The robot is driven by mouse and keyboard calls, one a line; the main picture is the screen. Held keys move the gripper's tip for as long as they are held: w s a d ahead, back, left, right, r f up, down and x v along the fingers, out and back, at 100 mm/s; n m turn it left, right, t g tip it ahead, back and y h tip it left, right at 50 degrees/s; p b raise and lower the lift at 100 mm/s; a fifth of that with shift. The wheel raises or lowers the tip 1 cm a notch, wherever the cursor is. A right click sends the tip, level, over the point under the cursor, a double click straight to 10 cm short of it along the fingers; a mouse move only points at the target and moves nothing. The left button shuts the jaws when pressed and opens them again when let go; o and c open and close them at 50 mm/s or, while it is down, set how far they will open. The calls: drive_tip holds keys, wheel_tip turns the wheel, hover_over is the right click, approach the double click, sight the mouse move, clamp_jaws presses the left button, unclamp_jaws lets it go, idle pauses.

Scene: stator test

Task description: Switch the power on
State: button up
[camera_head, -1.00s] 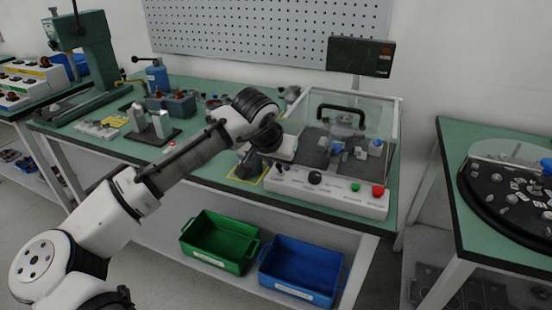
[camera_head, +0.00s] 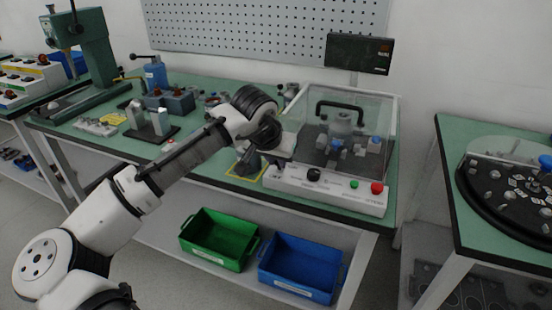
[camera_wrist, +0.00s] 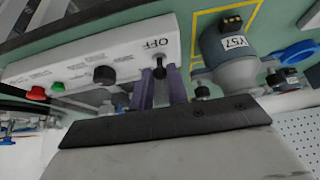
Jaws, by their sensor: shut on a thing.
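The white control panel (camera_head: 330,192) runs along the front of the clear-covered test box and also shows upside down in the wrist view (camera_wrist: 125,55). A small dark toggle switch (camera_wrist: 159,70) sits at its end beside the printed word OFF. My gripper (camera_wrist: 160,85) has its two purple fingers on either side of this switch, shut on it. The lever's exact tilt is hard to tell. The panel also carries a black knob (camera_head: 313,174), a green button (camera_head: 354,184) and a red button (camera_head: 377,188).
A grey labelled motor part (camera_wrist: 232,45) stands close beside the fingers, within a yellow outline. The clear cover (camera_head: 350,110) with a black handle rises behind the panel. A green bin (camera_head: 222,238) and a blue bin (camera_head: 300,265) lie on the shelf below.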

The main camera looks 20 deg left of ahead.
drive_tip(key=shift+w+p, duration=0.45)
drive_tip(key=shift+w, duration=1)
drive_tip(key=o, duration=0.4)
drive_tip(key=shift+o, duration=0.2)
drive_tip(key=p+v, duration=0.3)
drive_tip(key=v, duration=0.3)
drive_tip(key=shift+p, duration=0.4)
